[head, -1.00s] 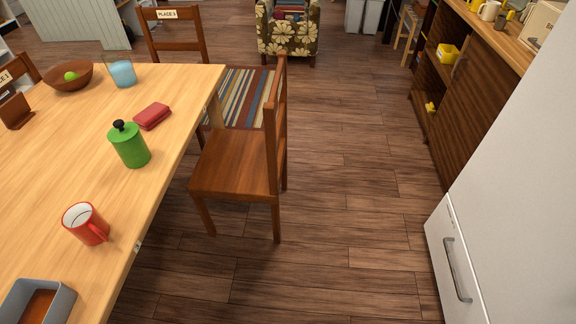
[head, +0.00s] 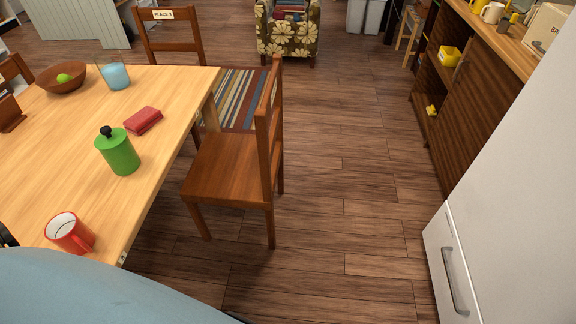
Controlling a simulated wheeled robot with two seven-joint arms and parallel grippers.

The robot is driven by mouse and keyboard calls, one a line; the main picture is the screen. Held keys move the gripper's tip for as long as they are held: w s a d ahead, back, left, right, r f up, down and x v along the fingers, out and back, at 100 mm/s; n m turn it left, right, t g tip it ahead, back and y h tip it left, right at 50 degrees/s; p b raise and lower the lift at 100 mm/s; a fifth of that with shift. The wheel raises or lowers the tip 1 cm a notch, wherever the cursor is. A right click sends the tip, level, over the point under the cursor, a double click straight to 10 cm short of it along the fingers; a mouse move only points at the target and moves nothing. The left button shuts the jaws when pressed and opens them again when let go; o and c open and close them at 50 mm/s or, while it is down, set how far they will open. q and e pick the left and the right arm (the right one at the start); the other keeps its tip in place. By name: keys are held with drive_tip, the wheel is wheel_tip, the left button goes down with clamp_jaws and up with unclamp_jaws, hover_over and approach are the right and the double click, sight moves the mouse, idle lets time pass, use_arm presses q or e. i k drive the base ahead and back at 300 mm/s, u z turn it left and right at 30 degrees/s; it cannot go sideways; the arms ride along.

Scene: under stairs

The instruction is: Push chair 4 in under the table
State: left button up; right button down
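A brown wooden chair (head: 226,164) stands at the table's right side, its backrest (head: 270,130) on the side away from the table. It is upright, and most of its seat is clear of the tabletop. No label shows on it, so I cannot read its number. The light wood table (head: 162,160) fills the left of the head view. Neither of my grippers can be made out. A large light-blue rounded shape, probably part of my own arm, covers the bottom left and hides the table's near end.
On the table are a green canister (head: 118,152), red mug (head: 70,233), red wallet-like item (head: 143,120), blue glass (head: 116,75) and bowl (head: 61,79). A chair labelled "PLACE 3" (head: 168,30) stands behind. Floor (head: 340,200) right of the chair is clear up to a white appliance (head: 500,200).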

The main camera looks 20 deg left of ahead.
sight(232, 170)
drive_tip(key=i, duration=2.05)
drive_tip(key=u, duration=2.35)
